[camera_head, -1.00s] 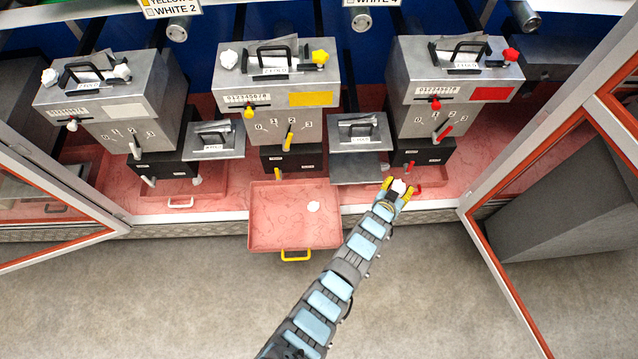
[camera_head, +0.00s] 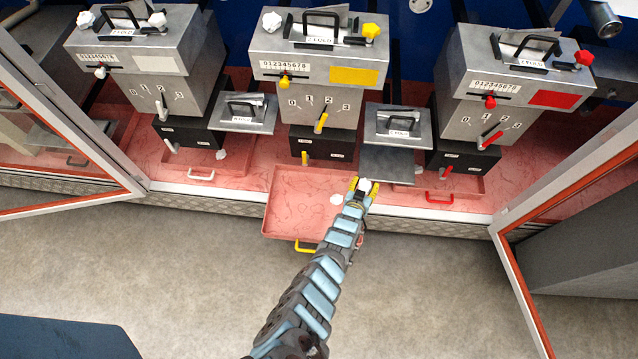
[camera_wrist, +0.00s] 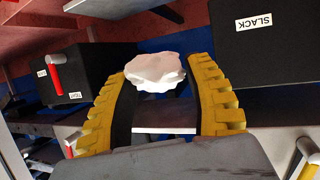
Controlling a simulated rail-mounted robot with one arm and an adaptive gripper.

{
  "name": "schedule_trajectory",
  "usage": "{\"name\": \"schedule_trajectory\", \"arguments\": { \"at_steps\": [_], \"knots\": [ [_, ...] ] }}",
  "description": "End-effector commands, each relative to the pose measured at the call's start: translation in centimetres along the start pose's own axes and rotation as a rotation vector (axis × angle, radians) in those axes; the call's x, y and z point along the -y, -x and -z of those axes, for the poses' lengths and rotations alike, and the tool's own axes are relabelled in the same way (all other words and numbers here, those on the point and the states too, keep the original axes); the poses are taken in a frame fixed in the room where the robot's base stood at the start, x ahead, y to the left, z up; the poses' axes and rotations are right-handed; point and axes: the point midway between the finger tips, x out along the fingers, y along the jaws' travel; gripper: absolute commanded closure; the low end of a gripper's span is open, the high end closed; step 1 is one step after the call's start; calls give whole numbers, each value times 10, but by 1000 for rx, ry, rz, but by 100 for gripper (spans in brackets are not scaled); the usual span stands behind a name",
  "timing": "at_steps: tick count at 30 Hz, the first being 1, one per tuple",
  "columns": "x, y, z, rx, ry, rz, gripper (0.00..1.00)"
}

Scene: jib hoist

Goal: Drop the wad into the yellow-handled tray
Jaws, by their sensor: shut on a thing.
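My gripper (camera_head: 363,188) has yellow fingers and is shut on a white crumpled wad (camera_wrist: 155,73), which sits between the fingertips in the wrist view. The gripper is at the right edge of the yellow-handled tray in the head view. The tray (camera_head: 285,222) is a shallow pink tray, pulled out below the middle machine, with a yellow handle (camera_head: 305,247) at its front. A second white wad (camera_head: 336,198) lies in the tray, just left of my gripper. My arm hides the tray's front right part.
Grey machines with white, yellow (camera_head: 317,66) and red (camera_head: 514,80) knobs stand in a row behind. A grey plate (camera_head: 387,165) lies just behind my gripper. A red-handled tray (camera_head: 440,198) is at right, a white-handled one (camera_head: 200,176) at left. Open framed doors flank both sides.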

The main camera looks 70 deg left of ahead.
Motion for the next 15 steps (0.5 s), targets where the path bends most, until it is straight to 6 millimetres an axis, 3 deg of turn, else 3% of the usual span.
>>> {"name": "schedule_trajectory", "arguments": {
  "at_steps": [1, 6, 10, 15],
  "knots": [
    [19, -5, -20, 3, 8, 30, 65],
    [87, -6, -60, -1, 53, 139, 65],
    [126, -2, -80, -9, 82, 201, 65],
    [153, 4, -94, -10, 102, 247, 65]
  ]
}}
